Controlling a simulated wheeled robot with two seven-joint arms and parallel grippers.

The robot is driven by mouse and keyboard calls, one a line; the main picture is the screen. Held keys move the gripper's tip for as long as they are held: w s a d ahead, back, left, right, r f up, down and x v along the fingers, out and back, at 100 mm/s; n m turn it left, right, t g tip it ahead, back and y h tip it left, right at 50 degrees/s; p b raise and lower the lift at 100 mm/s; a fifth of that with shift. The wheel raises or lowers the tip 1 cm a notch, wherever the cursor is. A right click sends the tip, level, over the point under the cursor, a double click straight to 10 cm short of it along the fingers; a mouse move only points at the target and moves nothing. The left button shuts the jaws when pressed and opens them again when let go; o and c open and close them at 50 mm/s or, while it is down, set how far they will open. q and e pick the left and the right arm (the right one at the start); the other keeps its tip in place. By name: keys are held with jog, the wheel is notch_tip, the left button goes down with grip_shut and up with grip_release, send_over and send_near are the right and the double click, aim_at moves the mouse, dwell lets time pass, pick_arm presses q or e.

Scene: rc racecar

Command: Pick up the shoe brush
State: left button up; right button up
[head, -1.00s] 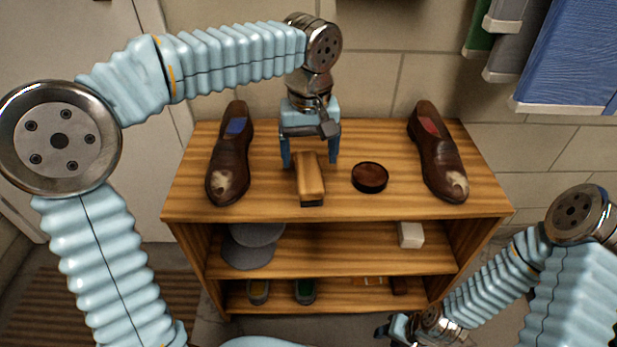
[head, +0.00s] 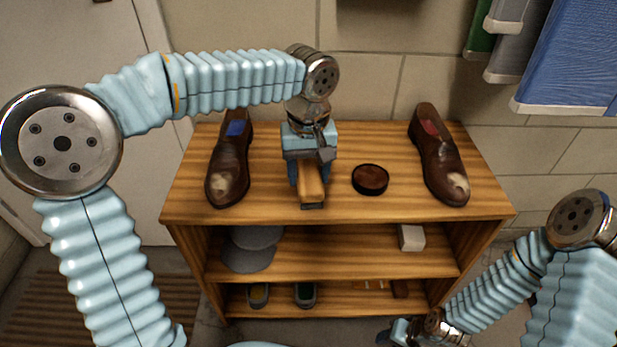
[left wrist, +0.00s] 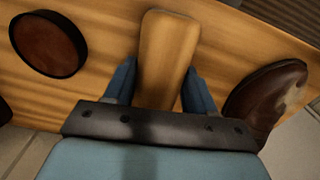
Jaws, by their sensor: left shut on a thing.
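The shoe brush (head: 312,186) has a tan wooden back with a dark edge at its near end. It is on the top of the wooden shelf unit, between the left shoe and the round polish tin. My left gripper (head: 309,178) is above it, pointing down, with its blue fingers closed on the brush's sides. In the left wrist view the brush back (left wrist: 167,50) lies between the two fingers (left wrist: 160,85). The bristles are hidden. My right gripper (head: 395,335) is low at the bottom edge, away from the shelf top, and its jaws are too unclear to judge.
A brown shoe with a blue inside (head: 229,170) stands left of the brush, another with a red inside (head: 440,160) at right. The dark polish tin (head: 370,180) is close on the right. Towels hang upper right.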

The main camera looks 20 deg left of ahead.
pick_arm(q)
jog(key=shift+r, duration=0.65)
jog(key=s+r, duration=0.1)
jog(key=r, duration=0.1)
jog(key=s+d+r, duration=0.1)
jog(key=r, duration=0.1)
jog(key=s+r+p, duration=0.1)
jog(key=s+r, duration=0.1)
jog(key=r, duration=0.1)
jog(key=shift+d, duration=0.2)
jog(key=s+d+r, duration=0.3)
jog(key=s+r, duration=0.1)
jog(key=s, duration=0.5)
jog(key=shift+s+d+r, duration=0.15)
jog(key=shift+r, duration=0.2)
